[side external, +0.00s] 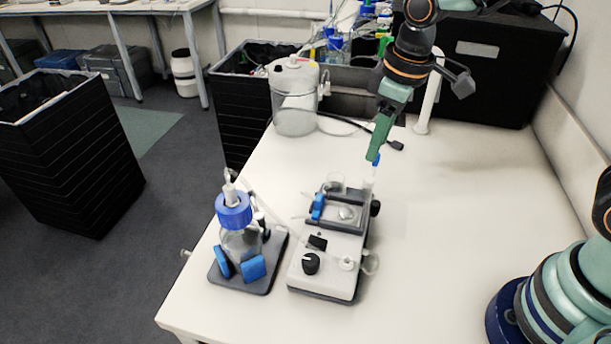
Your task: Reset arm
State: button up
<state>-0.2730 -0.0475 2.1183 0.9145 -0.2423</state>
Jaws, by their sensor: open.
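My arm reaches in from the top of the side external view. My gripper (374,158) points down, open, above the back right of a white bench device (325,268). A small blue part shows beside its tip; I cannot tell whether it belongs to the gripper. A clear upright tube (368,188) stands just below the tip, at the device's right edge. I cannot tell whether the tip touches it. Nothing is clearly held between the jaws.
A blue-capped bottle (241,240) stands on a dark base left of the device. A white-topped clear vessel (294,115) stands behind. A large black box (500,65) fills the back right. Black bins (65,150) stand on the floor. The white table (455,205) is clear at right.

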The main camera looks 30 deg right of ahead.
jog(key=s+d+r+m+t, duration=0.3)
jog(key=s+d+r+m, duration=0.3)
jog(key=d, duration=0.3)
jog(key=shift+s+d+t, duration=0.15)
jog(key=shift+d+t, duration=0.25)
